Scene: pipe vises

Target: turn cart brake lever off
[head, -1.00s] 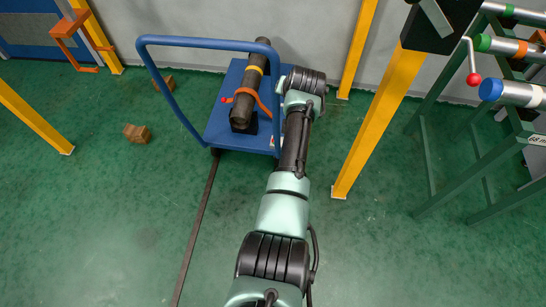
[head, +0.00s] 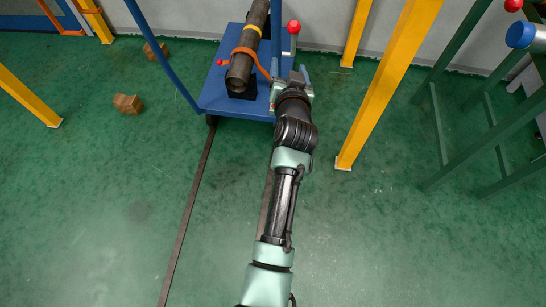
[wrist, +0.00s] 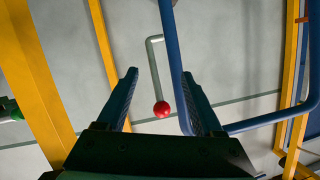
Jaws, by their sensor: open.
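The cart (head: 225,98) is blue, with a tall tube handle, and stands at the top middle of the head view. Its brake lever (head: 292,46) is a grey rod with a red ball knob, upright at the deck's right side. My gripper (head: 290,72) is open and empty at the deck's right front edge, just short of the lever. In the wrist view the lever's red knob (wrist: 161,109) appears between the two fingers of my gripper (wrist: 160,80), with its bent grey rod above. The depth between fingers and knob is hard to tell.
A dark pipe (head: 247,45) is strapped on the cart. The blue handle tube (wrist: 178,70) runs close by the right finger in the wrist view. A yellow post (head: 390,85) and green rack (head: 485,110) stand to the right. Wood blocks (head: 128,104) lie left.

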